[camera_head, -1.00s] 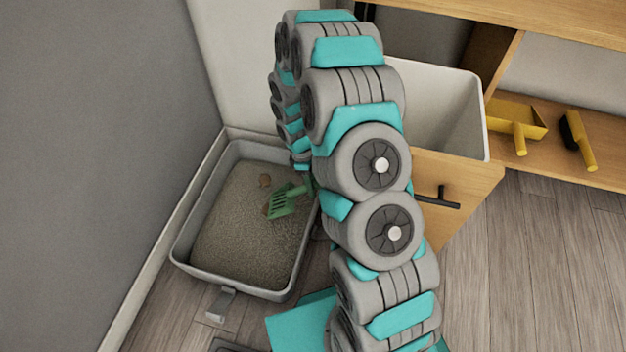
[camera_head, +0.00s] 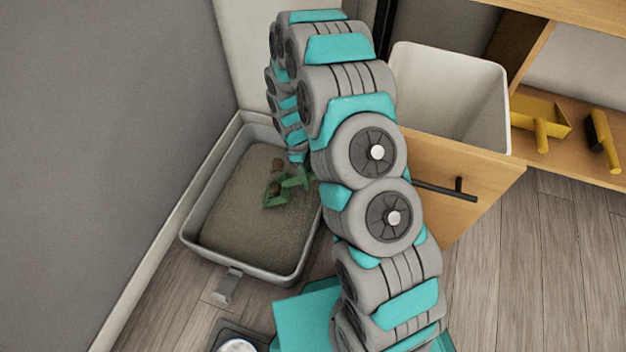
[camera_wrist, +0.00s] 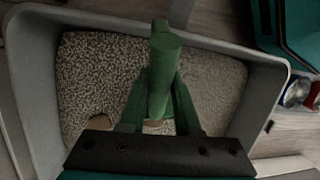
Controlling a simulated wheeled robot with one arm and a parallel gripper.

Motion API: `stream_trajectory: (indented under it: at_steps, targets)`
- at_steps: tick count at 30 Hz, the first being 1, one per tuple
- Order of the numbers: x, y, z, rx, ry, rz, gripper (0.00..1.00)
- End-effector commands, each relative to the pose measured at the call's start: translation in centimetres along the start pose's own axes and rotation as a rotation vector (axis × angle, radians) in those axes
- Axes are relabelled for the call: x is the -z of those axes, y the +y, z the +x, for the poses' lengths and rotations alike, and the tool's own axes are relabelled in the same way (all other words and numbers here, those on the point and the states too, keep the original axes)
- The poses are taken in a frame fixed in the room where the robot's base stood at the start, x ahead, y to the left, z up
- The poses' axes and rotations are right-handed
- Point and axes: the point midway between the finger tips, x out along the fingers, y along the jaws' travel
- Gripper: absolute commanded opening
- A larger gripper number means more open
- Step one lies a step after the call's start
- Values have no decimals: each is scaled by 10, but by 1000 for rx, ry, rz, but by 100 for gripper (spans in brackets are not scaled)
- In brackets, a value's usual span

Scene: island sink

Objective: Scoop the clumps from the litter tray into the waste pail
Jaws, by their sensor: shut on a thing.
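The litter tray (camera_head: 210,255) is a grey box of sandy litter against the wall corner; its rim also shows in the wrist view (camera_wrist: 35,90). The green scoop (camera_head: 285,187) is over the litter near the tray's right side. The pale waste pail (camera_head: 490,100) stands in the pulled-out drawer.
The wooden drawer front (camera_head: 465,185) with its black handle juts out right of my arm. A yellow dustpan (camera_head: 540,118) and a yellow-handled brush (camera_head: 603,140) lie on the shelf at right. A round pale thing (camera_head: 238,346) is at the bottom edge. Floor at right is clear.

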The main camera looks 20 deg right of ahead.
Motion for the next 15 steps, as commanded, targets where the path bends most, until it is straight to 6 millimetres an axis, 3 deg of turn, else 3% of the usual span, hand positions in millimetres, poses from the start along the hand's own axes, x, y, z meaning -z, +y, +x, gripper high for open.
stream_trajectory:
  at_steps: [15]
  targets:
    - [-19, -9, -66, -2, 2, 2, 0]
